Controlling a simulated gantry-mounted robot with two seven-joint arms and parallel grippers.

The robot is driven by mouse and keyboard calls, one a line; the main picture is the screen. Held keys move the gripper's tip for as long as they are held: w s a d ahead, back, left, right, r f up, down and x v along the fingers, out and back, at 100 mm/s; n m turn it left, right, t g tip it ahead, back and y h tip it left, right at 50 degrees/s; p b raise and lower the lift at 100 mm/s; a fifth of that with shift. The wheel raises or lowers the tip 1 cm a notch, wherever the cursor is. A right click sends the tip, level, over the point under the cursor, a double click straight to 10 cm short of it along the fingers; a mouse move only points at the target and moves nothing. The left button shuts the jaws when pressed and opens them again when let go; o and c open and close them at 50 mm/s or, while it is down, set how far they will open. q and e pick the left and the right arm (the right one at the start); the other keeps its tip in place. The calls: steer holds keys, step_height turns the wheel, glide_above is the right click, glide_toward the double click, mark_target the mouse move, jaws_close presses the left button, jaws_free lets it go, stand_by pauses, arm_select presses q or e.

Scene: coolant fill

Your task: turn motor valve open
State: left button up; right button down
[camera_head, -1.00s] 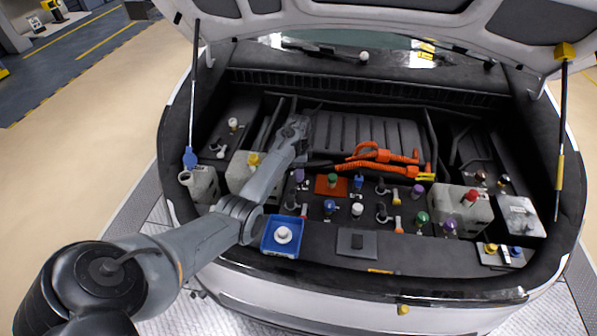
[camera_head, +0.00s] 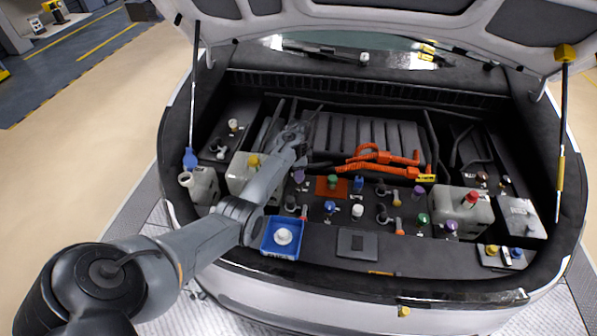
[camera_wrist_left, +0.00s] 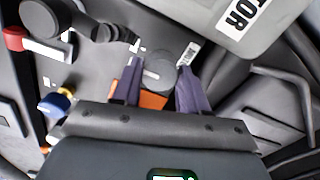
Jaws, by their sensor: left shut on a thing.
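A round grey knob (camera_wrist_left: 158,74) with a white mark on top sits between the two fingers of my left gripper (camera_wrist_left: 160,66) in the left wrist view. The gripper is shut on this valve knob. An orange piece (camera_wrist_left: 153,100) shows just below the knob. A pale tank (camera_wrist_left: 235,22) beside it carries a label of which "TOR" is readable. In the head view my left gripper (camera_head: 297,130) is at the left back of the bay, and the valve it holds is hidden there. My right gripper is not in view.
A tank with a yellow cap (camera_head: 242,177) stands left of my forearm. A blue tray (camera_head: 268,246) with a white cap is close to my wrist. Orange cables (camera_head: 375,158) and several coloured caps lie to the right. The raised lid (camera_head: 370,38) hangs above.

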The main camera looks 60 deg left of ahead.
arm_select(q)
steer(key=shift+r+n+p, duration=0.15)
steer(key=shift+n+p, duration=0.45)
steer(key=shift+p, duration=0.1)
steer(key=shift+n+p, duration=1)
steer(key=shift+n, duration=0.1)
steer(key=n+p, duration=0.1)
steer(key=n, duration=0.2)
steer(key=shift+d+n+p, duration=0.1)
steer(key=shift+n+p, duration=0.25)
steer(key=shift+n, duration=0.05)
steer(key=n, duration=0.2)
steer(key=shift+n+p, duration=0.3)
steer(key=shift+p, duration=0.05)
steer(key=n, duration=0.2)
steer(key=shift+n, duration=0.4)
steer(key=n, duration=0.5)
steer(key=shift+w, duration=0.1)
steer(key=shift+n, duration=0.3)
